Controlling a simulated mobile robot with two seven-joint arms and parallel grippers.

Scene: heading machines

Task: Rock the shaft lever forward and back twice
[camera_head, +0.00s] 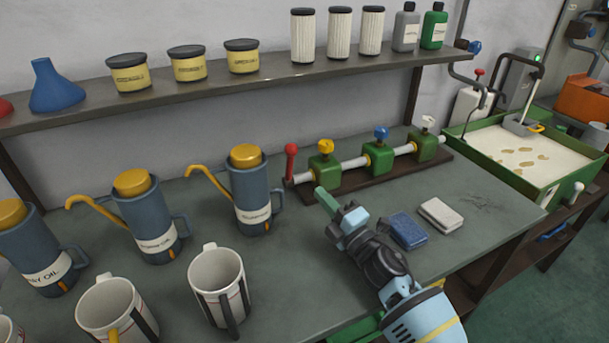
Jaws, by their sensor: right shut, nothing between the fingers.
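The shaft lever (291,160) is a short red-topped lever standing roughly upright at the left end of a metal shaft (352,164). The shaft runs through several green bearing blocks (379,158) with yellow, blue and white knobs on top, fixed on a dark brown base (372,178). My right gripper (326,199) reaches in from the lower right. Its green fingers are shut and empty, in front of the left part of the base, to the right of and below the lever. They look apart from the lever. My left gripper is not in view.
Blue oil cans (253,195) with yellow spouts and white mugs (218,285) stand on the left of the grey bench (290,270). A blue sponge (407,230) and a pale one (440,215) lie right of my arm. A shelf (200,86) hangs above; a green tray (520,178) stands right.

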